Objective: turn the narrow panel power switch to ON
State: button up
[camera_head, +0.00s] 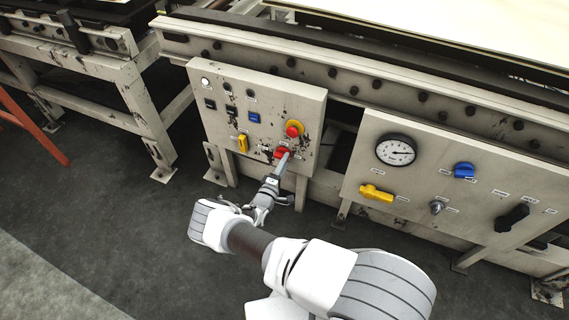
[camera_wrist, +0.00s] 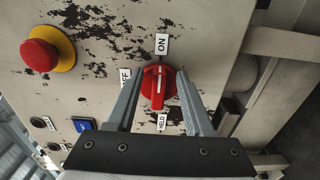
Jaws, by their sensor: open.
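The narrow panel (camera_head: 225,95) stands left of a wider panel in the head view. The red power switch (camera_wrist: 158,88) is a rotary knob with a white line, low on the narrow panel; it also shows in the head view (camera_head: 281,152). In the wrist view the line runs up and down, its upper end toward the ON label (camera_wrist: 162,44). The OFF label (camera_wrist: 125,77) is left, partly hidden by a finger, and the HELD label (camera_wrist: 162,121) is below. My gripper (camera_wrist: 159,76) is open, one finger on each side of the knob; I cannot tell if they touch it.
A red emergency stop button (camera_wrist: 40,55) on a yellow disc sits near the switch. A yellow handle (camera_head: 243,143) and blue switch (camera_head: 254,117) are to its left. The wide panel (camera_head: 355,165) carries a gauge (camera_head: 396,150) and several handles. The panel face is scuffed.

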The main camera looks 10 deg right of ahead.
jog(key=p+v, duration=0.3)
jog(key=v, duration=1.4)
jog(key=shift+s+a, duration=0.15)
